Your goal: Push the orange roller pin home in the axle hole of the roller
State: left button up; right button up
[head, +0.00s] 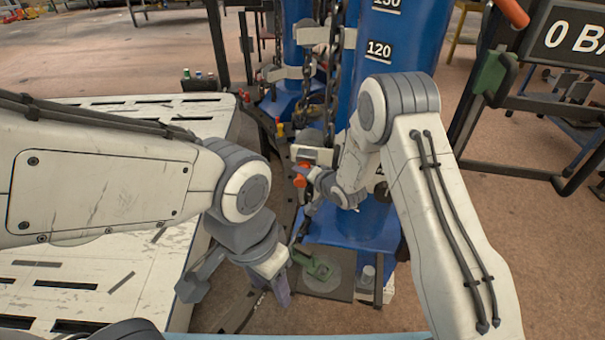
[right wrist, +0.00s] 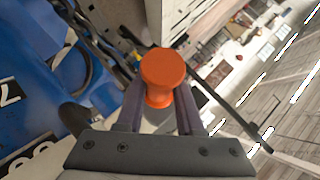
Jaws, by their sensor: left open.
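The orange roller pin (right wrist: 163,75) has a wide round head and a narrower shank. In the right wrist view it sits between the two fingers of my right gripper (right wrist: 160,105), which look closed on its sides. In the head view the orange of the pin (head: 301,181) shows at my right gripper (head: 308,190), in front of the blue column. The pin's far end, the roller and its axle hole cannot be made out clearly. My left gripper (head: 238,290) is open and empty, pointing down beside the white bench, lower and left of the right one.
A blue column (head: 385,50) marked 120 stands behind my right arm, with a dark chain (head: 333,75) beside it. A green part (head: 318,267) sits on a plate right of my left gripper. A white slotted bench (head: 90,270) fills the left. A dark-framed sign stands at right.

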grip_shut()
jog(key=shift+w+d, duration=0.1)
jog(key=o, duration=1)
grip_release()
jog(key=shift+o, duration=0.2)
jog(key=b+v, duration=0.2)
jog(key=v, duration=0.8)
jog(key=s+r+n+g+h, duration=0.1)
jog(key=s+r+n+g, duration=0.2)
jog(key=s, duration=0.8)
jog(key=s+r+n+g+h, duration=0.2)
jog(key=s+r+n+g, duration=0.2)
jog(key=s, duration=0.8)
jog(key=s+r+n+g+h, duration=0.2)
jog(key=s+n, duration=0.3)
jog(key=s, duration=0.6)
jog(key=shift+s+a+r+n+g, duration=0.15)
jog(key=shift+a+r+n+g, duration=0.2)
jog(key=shift+r+g, duration=0.45)
